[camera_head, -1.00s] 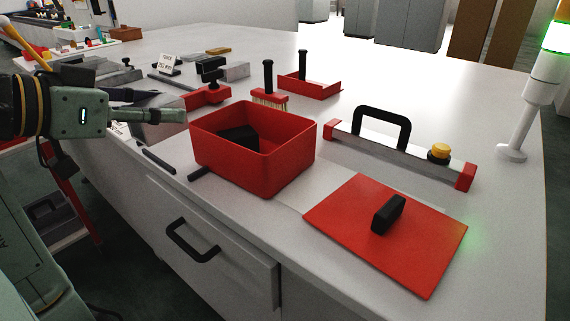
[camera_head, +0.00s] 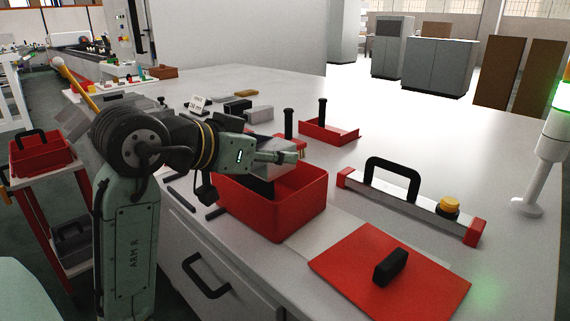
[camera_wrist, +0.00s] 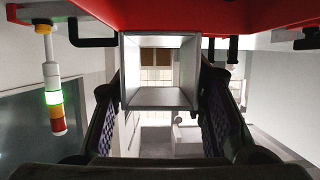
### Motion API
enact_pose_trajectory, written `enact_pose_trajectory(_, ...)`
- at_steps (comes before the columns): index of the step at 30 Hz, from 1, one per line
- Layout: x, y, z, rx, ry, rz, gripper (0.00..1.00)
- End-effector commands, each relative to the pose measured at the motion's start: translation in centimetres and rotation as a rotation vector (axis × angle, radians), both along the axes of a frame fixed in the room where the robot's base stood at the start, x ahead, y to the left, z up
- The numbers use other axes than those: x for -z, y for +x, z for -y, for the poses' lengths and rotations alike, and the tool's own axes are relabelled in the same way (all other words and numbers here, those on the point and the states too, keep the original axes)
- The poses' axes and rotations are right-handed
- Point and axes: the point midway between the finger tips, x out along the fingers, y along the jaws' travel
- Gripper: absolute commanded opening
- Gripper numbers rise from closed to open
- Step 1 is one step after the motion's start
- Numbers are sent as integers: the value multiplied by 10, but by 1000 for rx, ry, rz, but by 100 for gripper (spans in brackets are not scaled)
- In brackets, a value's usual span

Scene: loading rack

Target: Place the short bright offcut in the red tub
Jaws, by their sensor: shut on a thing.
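The red tub (camera_head: 275,215) stands open near the front edge of the bench in the head view, with something black inside. My gripper (camera_head: 284,157) is above the tub's rear left part, its arm reaching in from the left. In the wrist view, my gripper (camera_wrist: 160,112) is shut on the short bright offcut (camera_wrist: 160,97), a hollow square metal tube seen end-on between both fingers. Red (camera_wrist: 170,14) fills the top of that view, close to the offcut.
A red lid (camera_head: 425,278) with a black handle lies right of the tub. Behind it is a long bar (camera_head: 408,205) with a black handle, red ends and a yellow knob. A red tray (camera_head: 340,134) and grey blocks stand farther back. A signal lamp (camera_head: 545,150) stands at right.

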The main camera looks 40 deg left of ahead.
Motion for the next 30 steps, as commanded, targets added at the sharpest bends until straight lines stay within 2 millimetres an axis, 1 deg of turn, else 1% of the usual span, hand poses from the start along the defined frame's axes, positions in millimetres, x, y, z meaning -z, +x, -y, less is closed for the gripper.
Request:
enact_pose_trajectory(1, 0, 5, 2, -1, 0, 0, 11)
enact_pose_trajectory(5, 1, 13, 5, -1, 0, 0, 11)
enact_pose_trajectory(8, 2, 25, 11, 1, 0, -1, 11)
enact_pose_trajectory(9, 12, 22, 8, -5, -4, -1, 11)
enact_pose_trajectory(12, 28, 22, 8, -3, -3, 0, 11)
enact_pose_trajectory(15, 36, 22, 9, -4, -1, 1, 11)
enact_pose_trajectory(23, 38, 22, 9, -1, 0, 1, 11)
enact_pose_trajectory(30, 45, 23, 9, 0, 0, 1, 11)
